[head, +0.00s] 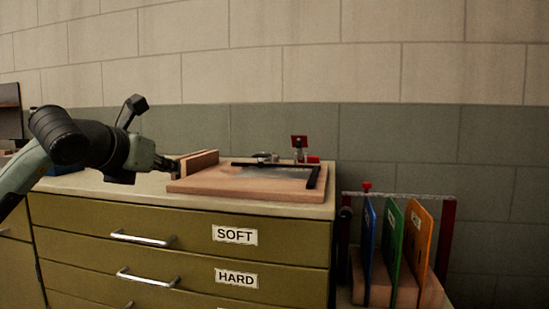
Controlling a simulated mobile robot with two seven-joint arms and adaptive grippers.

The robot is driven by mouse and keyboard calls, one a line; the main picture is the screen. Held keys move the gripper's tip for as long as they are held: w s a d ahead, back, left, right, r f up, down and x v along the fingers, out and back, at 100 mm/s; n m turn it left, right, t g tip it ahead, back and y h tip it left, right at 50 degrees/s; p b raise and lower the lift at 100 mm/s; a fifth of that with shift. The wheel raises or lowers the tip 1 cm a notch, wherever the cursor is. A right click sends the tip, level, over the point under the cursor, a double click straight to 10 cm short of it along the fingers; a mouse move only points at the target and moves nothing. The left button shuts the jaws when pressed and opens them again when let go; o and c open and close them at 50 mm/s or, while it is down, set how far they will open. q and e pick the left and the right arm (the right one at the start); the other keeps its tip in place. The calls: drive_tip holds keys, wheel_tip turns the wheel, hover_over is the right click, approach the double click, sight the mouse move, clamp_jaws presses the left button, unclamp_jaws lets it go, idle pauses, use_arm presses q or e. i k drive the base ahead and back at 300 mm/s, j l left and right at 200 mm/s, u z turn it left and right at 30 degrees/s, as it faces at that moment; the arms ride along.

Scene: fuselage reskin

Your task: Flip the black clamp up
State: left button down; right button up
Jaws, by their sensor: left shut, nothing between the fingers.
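A black L-shaped bar, which looks like the black clamp (317,177), lies low over the right and back edges of a wooden board (225,183) on the cabinet top. It frames a grey sheet (270,176). Its hinge or handle is too small to make out. My left gripper (174,164) is shut and empty, at the board's left side by a wooden block (199,159). It is well to the left of the black bar. I cannot tell whether its tip touches the block. My right gripper is not in view.
The olive drawer cabinet (190,235) has drawers labelled SOFT and HARD. Blue, green and orange panels (418,238) stand in a rack at the right.

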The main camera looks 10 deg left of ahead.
sight(262, 157)
drive_tip(key=i+l, duration=0.4)
drive_tip(key=i, duration=0.25)
drive_tip(key=i+j, duration=0.25)
drive_tip(key=i+j+z, duration=0.05)
drive_tip(key=j, duration=0.05)
